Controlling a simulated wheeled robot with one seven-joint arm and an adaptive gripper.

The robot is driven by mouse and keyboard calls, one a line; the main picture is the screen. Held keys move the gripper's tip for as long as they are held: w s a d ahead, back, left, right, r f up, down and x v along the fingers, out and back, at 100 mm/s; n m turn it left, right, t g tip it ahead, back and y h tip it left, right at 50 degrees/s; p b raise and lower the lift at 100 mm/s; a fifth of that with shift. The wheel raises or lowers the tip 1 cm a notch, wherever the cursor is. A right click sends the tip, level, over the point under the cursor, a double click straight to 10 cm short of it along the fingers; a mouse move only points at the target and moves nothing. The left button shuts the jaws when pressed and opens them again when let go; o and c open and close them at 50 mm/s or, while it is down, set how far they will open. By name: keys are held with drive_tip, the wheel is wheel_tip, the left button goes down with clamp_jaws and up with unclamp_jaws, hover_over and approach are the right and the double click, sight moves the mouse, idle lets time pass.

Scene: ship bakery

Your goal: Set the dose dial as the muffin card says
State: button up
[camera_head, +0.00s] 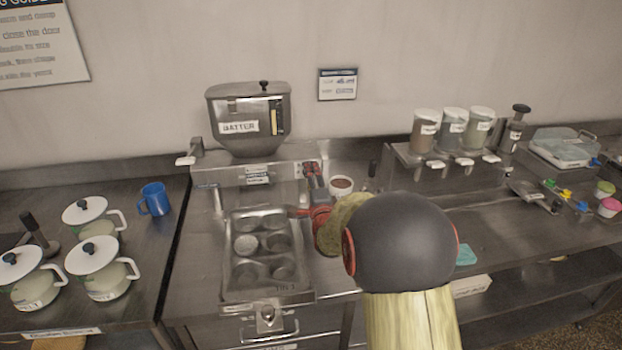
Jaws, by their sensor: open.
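The steel batter machine (222,172) stands at the centre back, with a hopper (247,140) labelled BATTER on top. Small labels (256,175) sit on its front panel. I cannot make out the dose dial; my gripper may cover it. A small card (337,84) hangs on the wall to the right of the hopper; its text is too small to read, so I cannot tell if it is the muffin card. My gripper (313,174) is open at the right end of the machine's front panel. I cannot tell whether it touches anything.
A muffin tin (228,284) lies below the hopper, left of my arm. A bowl of brown stuff (341,187) stands right of my gripper. Lidded pots (103,268) and a blue mug (155,199) are at left. Jars (424,132) and a scale (564,147) are at right.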

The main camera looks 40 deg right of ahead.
drive_tip(key=v, duration=1.1)
drive_tip(key=shift+s, duration=0.4)
drive_tip(key=shift+a, duration=0.1)
drive_tip(key=s+a+r+n+g+y, duration=0.1)
drive_tip(key=a+n+g+y, duration=0.15)
drive_tip(key=a+n, duration=0.5)
drive_tip(key=s+a+r+n+g+y, duration=0.15)
drive_tip(key=a+n+y, duration=0.3)
drive_tip(key=a, duration=0.65)
drive_tip(key=s+a+n+g+y, duration=0.1)
drive_tip(key=s+a+n+g, duration=0.1)
drive_tip(key=s+a+n, duration=0.4)
drive_tip(key=s+a+n+g+y, duration=0.1)
drive_tip(key=s+a+n+g, duration=0.2)
drive_tip(key=s, duration=0.9)
drive_tip(key=a+n+p, duration=0.1)
drive_tip(key=a+n, duration=0.2)
drive_tip(key=shift+a+g+y, duration=0.3)
drive_tip(key=shift+r, duration=0.1)
drive_tip(key=shift+c, duration=0.6)
